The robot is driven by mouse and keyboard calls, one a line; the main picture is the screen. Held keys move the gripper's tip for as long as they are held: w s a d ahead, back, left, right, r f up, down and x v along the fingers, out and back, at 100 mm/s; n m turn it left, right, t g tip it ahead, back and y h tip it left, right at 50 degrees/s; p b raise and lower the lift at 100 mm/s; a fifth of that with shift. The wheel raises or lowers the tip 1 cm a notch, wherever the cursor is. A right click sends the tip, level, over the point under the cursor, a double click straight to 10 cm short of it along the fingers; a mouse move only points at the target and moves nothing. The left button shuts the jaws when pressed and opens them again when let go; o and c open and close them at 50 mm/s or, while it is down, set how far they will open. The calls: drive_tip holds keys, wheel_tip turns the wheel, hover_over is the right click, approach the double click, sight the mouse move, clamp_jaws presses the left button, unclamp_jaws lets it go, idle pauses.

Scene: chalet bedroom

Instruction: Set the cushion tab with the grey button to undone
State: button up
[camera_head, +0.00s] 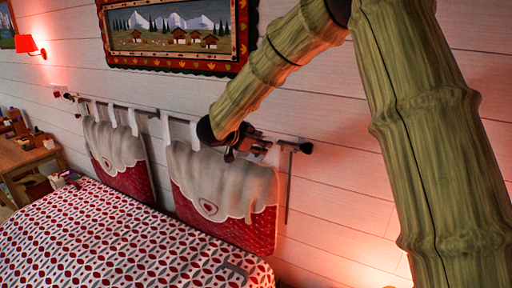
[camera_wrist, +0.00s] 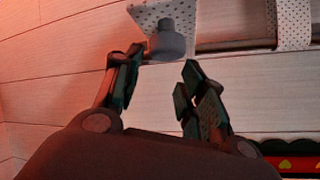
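The grey button (camera_wrist: 168,42) shows at the top of the wrist view, on a pale dotted cushion tab (camera_wrist: 146,17). My gripper (camera_wrist: 162,60) is open, its two fingers apart on either side of the button's near end. I cannot tell whether either finger touches it. In the head view my gripper (camera_head: 243,146) is at the rail, by the upper right of the right-hand cushion (camera_head: 222,180). That cushion is grey-white above and red below, and hangs upright on the wall. The button cannot be made out there, and my gripper partly covers the tabs.
A second hanging cushion (camera_head: 118,155) is to the left on the same rail (camera_head: 150,111). The patterned bed (camera_head: 110,235) fills the space below. A framed picture (camera_head: 180,32) hangs above, and a red lamp (camera_head: 27,44) is at far left. Bare wall lies right of the rail's end.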

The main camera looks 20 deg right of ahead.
drive_tip(key=shift+d+f, duration=0.1)
drive_tip(key=shift+f, duration=0.25)
drive_tip(key=shift+s+a, duration=0.15)
drive_tip(key=shift+a, duration=0.5)
drive_tip(key=v, duration=1.1)
drive_tip(key=shift+s+d+r, duration=0.1)
drive_tip(key=shift+s+r, duration=0.05)
drive_tip(key=shift+r, duration=0.15)
